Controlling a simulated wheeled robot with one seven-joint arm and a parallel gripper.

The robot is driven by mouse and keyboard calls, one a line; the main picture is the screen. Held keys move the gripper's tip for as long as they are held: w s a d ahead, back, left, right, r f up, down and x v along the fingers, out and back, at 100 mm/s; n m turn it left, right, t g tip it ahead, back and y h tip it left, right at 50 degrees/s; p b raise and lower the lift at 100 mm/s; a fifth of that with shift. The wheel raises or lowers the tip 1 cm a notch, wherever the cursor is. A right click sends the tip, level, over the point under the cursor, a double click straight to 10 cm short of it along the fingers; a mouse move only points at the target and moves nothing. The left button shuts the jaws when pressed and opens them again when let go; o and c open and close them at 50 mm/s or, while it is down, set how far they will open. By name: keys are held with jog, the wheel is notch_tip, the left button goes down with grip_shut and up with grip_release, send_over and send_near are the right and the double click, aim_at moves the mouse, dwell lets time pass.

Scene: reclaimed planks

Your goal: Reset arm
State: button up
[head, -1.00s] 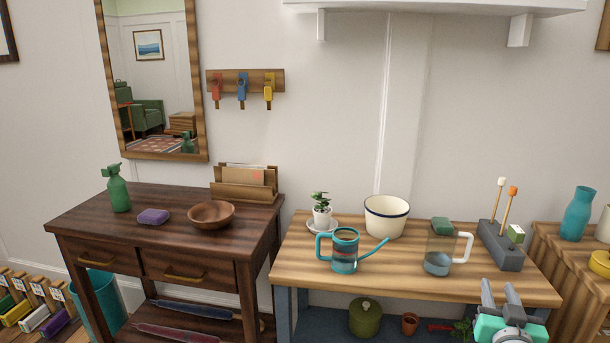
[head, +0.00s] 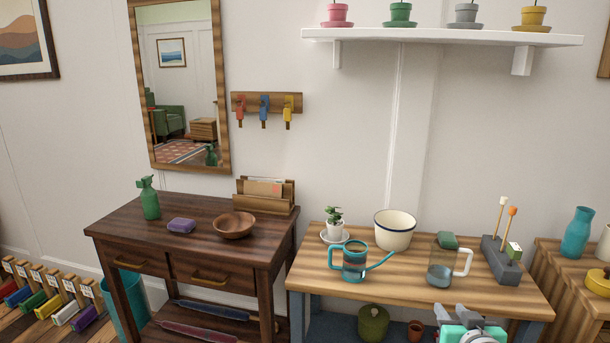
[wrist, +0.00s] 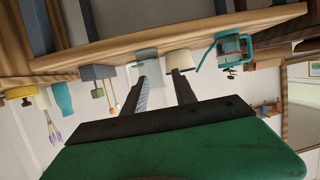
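My gripper (head: 456,316) is at the bottom edge of the head view, in front of the light wooden bench (head: 335,285) and below its top. In the wrist view, which is upside down, my gripper (wrist: 158,86) has its two fingers spread apart with nothing held between them. Beyond the fingers are the clear pitcher with a white handle (wrist: 143,69) and the cream pot (wrist: 180,60). My gripper's lower part is cut off in the head view.
On the bench stand a teal watering can (head: 354,262), a small potted plant (head: 334,228), the cream pot (head: 394,232), the clear pitcher (head: 440,268) and a grey block holder (head: 500,262). A dark table (head: 190,245) stands left. A white shelf (head: 440,38) hangs above.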

jog(key=s+a+r+n+g+y+p, duration=0.1)
jog(key=a+r+g+y+p, duration=0.15)
jog(key=a+p, duration=0.2)
jog(key=a+r+n+g+y+p, duration=0.1)
jog(key=a+r+g+p, duration=0.1)
jog(key=a+r+p, duration=0.3)
jog(key=s+a+r+g+p, duration=0.5)
jog(key=s+a+r+p, duration=0.1)
jog(key=s+a+p, duration=0.3)
jog(key=shift+s+a+g, duration=0.35)
jog(key=shift+s+a, duration=0.15)
jog(key=shift+s, duration=0.6)
jog(key=shift+h, duration=0.25)
